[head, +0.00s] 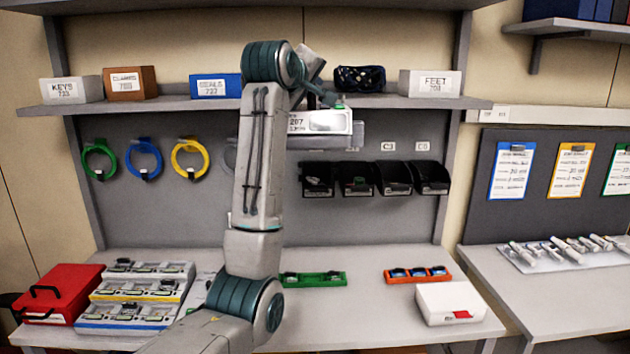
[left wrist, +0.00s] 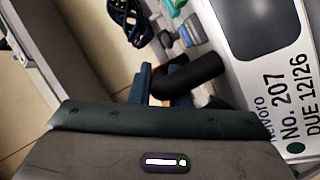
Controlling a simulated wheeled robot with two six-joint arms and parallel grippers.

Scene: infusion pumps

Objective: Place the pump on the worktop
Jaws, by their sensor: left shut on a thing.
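The pump (head: 321,122), white with a grey screen and a label reading 207, hangs in the air in front of the upper shelf, high above the worktop (head: 360,315). In the left wrist view the pump (left wrist: 235,75) fills the right side, tilted in the picture, with its label, keys and screen showing. My left gripper (left wrist: 165,88) is shut on a dark bar at the pump's edge, which looks like its handle. In the head view my left arm hides most of that gripper. My right gripper is in neither view.
On the worktop stand a red case (head: 62,295), a stepped rack (head: 135,295), a green tray (head: 313,280), an orange tray (head: 418,275) and a white box (head: 450,303). The front middle is bare. Black bins (head: 393,178) hang on the back panel below the shelf (head: 430,103).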

